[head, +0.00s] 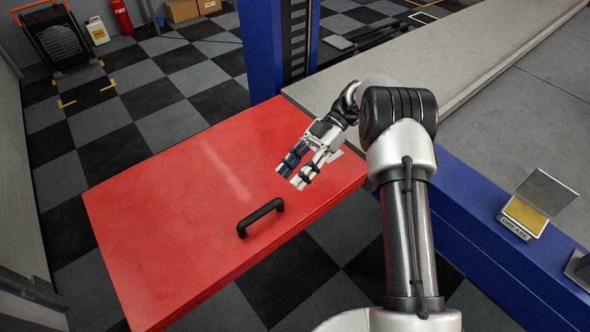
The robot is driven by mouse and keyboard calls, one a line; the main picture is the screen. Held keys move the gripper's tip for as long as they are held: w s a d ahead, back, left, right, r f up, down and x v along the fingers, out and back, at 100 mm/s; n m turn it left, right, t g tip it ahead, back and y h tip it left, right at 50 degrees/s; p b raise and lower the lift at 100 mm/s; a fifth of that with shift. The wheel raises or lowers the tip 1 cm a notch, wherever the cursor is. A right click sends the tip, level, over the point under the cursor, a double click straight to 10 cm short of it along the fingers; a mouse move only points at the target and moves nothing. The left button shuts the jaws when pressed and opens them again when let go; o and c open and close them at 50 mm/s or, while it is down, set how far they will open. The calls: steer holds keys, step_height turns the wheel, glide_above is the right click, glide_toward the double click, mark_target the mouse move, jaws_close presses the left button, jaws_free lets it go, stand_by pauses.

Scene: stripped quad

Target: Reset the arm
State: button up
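My arm reaches out from the lower right in the head view. My gripper (290,177) is above the right part of a red panel (150,215), its fingers pointing down and left. The two fingers stand apart with a narrow gap, and nothing shows between them. A black handle (261,217) on the panel is below and left of the gripper, apart from it.
A blue post (262,50) rises behind the panel. A blue-edged grey bench (470,50) fills the right, with an open grease box (524,215) on its edge. A cart (57,38), white jug (97,31) and red extinguisher (121,16) stand far left. Checkered floor there is clear.

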steer(key=s+d+r+m+t+h, duration=0.25)
steer(key=s+r+m, duration=0.25)
steer(key=r, duration=0.3)
steer(key=s+d+r+m+t+h, duration=0.1)
steer(key=s+r+m+t+h, duration=0.25)
steer(key=r+m, duration=0.35)
steer(key=s+d+r+m+t+h, duration=0.1)
steer(key=s+d+m+t, duration=0.2)
steer(key=s+m, duration=0.3)
steer(key=s+d+r+m+t+h, duration=0.1)
steer(key=s+d+m+t, duration=0.3)
steer(key=s, duration=0.7)
steer(key=shift+d+r+m+h, duration=0.2)
steer(key=shift+d+m+h, duration=0.2)
steer(key=shift+m+h, duration=0.45)
